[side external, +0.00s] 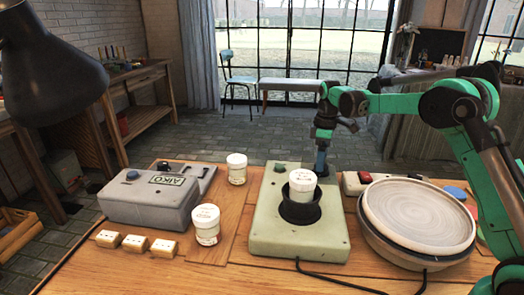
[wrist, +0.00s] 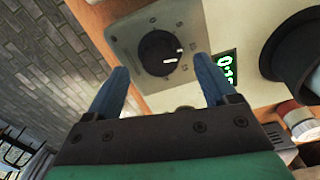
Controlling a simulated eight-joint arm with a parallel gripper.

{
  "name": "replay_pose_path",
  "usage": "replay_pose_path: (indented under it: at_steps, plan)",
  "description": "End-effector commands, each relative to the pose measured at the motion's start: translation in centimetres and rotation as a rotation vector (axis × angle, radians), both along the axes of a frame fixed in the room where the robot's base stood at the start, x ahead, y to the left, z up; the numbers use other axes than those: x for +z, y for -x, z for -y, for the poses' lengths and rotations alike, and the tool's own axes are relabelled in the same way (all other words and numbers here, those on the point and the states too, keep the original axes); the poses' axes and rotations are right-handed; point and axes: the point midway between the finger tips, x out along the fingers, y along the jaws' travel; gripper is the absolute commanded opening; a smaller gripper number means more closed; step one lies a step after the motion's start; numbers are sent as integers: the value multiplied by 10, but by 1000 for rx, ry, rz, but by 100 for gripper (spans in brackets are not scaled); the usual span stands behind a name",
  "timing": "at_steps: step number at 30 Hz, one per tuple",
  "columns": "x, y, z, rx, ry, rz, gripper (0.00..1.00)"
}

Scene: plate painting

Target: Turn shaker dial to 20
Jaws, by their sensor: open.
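The shaker (side external: 262,225) is a pale green box with a black cup holder (side external: 300,212) on top and a white-lidded jar (side external: 302,185) seated in it. In the wrist view its black dial (wrist: 160,53) sits on a grey plate with marks around it, and a white line shows on the dial. A green digital display (wrist: 228,68) is right of the dial; its digits are partly cut off. My gripper (wrist: 163,82) is open and empty, its two blue fingers on either side below the dial, apart from it. In the side view my gripper (side external: 321,165) is behind the shaker.
White-lidded jars (side external: 207,224) (side external: 237,169) stand left of the shaker. A grey AIKO device (side external: 150,200) and several small beige blocks (side external: 135,243) are further left. A round pottery wheel (side external: 416,215) is close on the right, beside a box with a red button (side external: 364,178).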

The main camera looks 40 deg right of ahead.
Motion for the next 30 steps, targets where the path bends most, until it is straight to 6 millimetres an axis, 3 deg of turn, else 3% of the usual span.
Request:
replay_pose_path:
  at_steps: [5,13,14,21,22,30]
  plan:
    - [-17,0,0,0,0,1,78]
    - [-20,0,0,-1,0,1,78]
    - [-20,0,0,-1,0,1,72]
    - [-20,0,0,-1,0,1,4]
    - [-20,0,0,-1,0,1,0]
    - [-19,0,0,-28,-1,1,0]
